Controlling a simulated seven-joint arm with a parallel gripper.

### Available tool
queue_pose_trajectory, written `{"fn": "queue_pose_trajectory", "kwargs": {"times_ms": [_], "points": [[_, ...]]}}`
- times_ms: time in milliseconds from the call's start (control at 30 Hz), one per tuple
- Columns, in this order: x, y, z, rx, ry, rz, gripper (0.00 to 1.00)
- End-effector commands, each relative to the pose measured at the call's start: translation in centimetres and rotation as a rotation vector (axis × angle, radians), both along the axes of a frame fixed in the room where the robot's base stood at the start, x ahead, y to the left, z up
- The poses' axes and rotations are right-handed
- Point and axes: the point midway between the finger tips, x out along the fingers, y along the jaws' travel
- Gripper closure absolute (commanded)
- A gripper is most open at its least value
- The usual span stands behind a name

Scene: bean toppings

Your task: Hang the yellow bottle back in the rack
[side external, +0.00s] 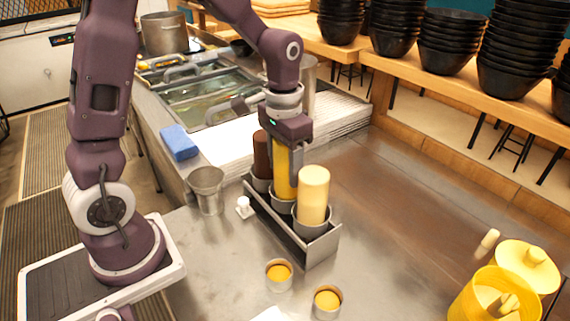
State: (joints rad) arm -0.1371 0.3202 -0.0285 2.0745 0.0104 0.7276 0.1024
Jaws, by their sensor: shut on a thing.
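The yellow bottle (283,180) is upright at the middle place of the metal rack (310,250), between a brown bottle (262,158) and a cream bottle (313,192). My gripper (295,165) points down and is shut on the yellow bottle's upper part. The bottle's lower end is at the middle cup; I cannot tell whether it is fully seated. The cream bottle in front and my fingers hide part of it.
A metal cup (207,190) and a small white item (243,207) stand left of the rack. Two small cups with yellow contents (279,274) (327,300) are in front. A yellow container (492,297) is at lower right. The counter right of the rack is clear.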

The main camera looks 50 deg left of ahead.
Motion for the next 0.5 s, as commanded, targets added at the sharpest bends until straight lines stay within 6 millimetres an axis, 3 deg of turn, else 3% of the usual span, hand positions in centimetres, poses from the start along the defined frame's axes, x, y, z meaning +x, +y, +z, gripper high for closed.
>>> {"fn": "queue_pose_trajectory", "kwargs": {"times_ms": [500], "points": [[0.0, 0.0, -2.4, 0.000, 0.001, 0.000, 0.60]]}}
